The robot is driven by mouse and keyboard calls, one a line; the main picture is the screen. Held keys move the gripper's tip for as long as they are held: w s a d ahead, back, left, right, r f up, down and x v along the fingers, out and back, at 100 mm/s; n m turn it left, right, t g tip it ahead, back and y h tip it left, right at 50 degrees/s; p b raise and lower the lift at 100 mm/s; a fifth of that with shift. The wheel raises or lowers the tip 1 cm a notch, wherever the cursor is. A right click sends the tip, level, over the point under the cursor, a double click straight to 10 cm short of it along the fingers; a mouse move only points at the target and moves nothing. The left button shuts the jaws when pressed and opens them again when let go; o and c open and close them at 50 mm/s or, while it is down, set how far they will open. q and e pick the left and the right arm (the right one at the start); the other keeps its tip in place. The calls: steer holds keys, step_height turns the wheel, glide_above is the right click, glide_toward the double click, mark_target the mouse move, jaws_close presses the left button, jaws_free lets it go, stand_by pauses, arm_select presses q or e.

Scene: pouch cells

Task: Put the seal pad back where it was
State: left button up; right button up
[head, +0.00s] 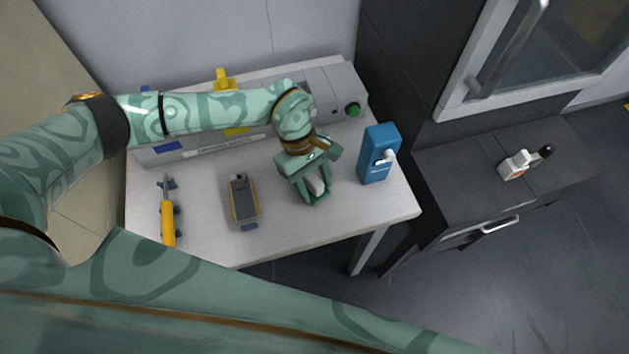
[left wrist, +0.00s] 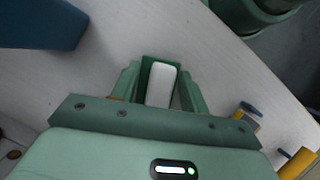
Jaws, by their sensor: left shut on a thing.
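My left gripper (head: 314,192) is over the right part of the light table and points down. It is shut on a small white pad (head: 319,184), which looks like the seal pad. In the left wrist view the white pad (left wrist: 161,85) sits between the green fingers of the left gripper (left wrist: 160,75). The fingers partly hide it, and I cannot tell whether it touches the table. My right gripper is not in view.
A blue box (head: 377,155) stands right of the gripper. A grey device with yellow edges (head: 244,198) and a yellow-handled tool (head: 168,222) lie to the left. A long grey machine (head: 333,92) with a green knob (head: 352,109) runs along the back. A dark cabinet (head: 480,190) stands at right.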

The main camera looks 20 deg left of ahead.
arm_select(q)
steer(key=o, duration=1)
steer(key=shift+r, duration=0.1)
steer(key=p+v, duration=0.1)
steer(key=v, duration=1.1)
steer(key=shift+p, duration=0.3)
